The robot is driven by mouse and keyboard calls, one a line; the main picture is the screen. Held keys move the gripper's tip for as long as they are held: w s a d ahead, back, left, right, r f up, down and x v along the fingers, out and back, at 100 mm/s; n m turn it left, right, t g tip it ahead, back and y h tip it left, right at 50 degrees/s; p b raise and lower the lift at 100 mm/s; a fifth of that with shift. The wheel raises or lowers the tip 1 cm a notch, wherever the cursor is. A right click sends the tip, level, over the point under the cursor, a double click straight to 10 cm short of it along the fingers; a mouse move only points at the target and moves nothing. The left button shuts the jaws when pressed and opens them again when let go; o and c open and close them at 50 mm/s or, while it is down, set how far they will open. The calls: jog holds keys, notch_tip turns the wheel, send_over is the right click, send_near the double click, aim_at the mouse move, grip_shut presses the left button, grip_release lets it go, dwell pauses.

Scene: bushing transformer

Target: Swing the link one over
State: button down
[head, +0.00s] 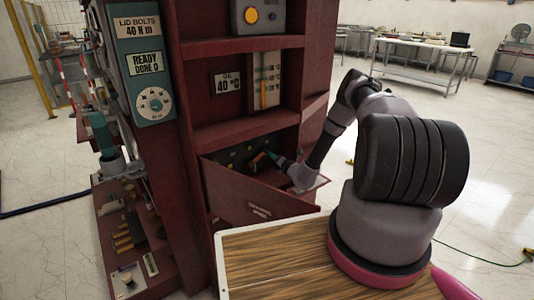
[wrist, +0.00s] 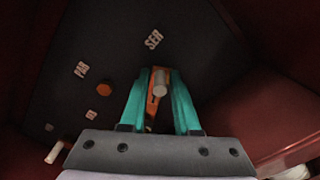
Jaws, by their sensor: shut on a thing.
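The link (wrist: 151,107) is a narrow orange-copper bar with a pale cylindrical knob (wrist: 160,86), in the middle of the wrist view. My gripper (wrist: 159,76) has its teal fingers on both sides of it, shut on the link. The bar lies roughly upright in the picture, below the letters SER (wrist: 153,39) on a dark panel (wrist: 205,50). An orange stud (wrist: 104,88) stands bare to the left, near the letters PAR (wrist: 81,69). In the head view my gripper (head: 271,156) reaches into the open compartment; the link is too small to make out there.
The red cabinet (head: 190,200) surrounds the compartment with side walls and a shelf (head: 245,128) above. A hinged red door (head: 255,193) hangs open in front. A wooden-topped surface (head: 275,258) lies below my arm. Bare floor is at the right.

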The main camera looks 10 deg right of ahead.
jog(key=shift+d+f+m, duration=0.35)
jog(key=shift+f+m, duration=0.35)
jog(key=shift+m, duration=0.2)
jog(key=c, duration=0.8)
grip_release()
jog(key=shift+w, duration=0.1)
jog(key=v, duration=1)
jog(key=shift+s+d+f, duration=0.1)
jog(key=shift+s, duration=0.25)
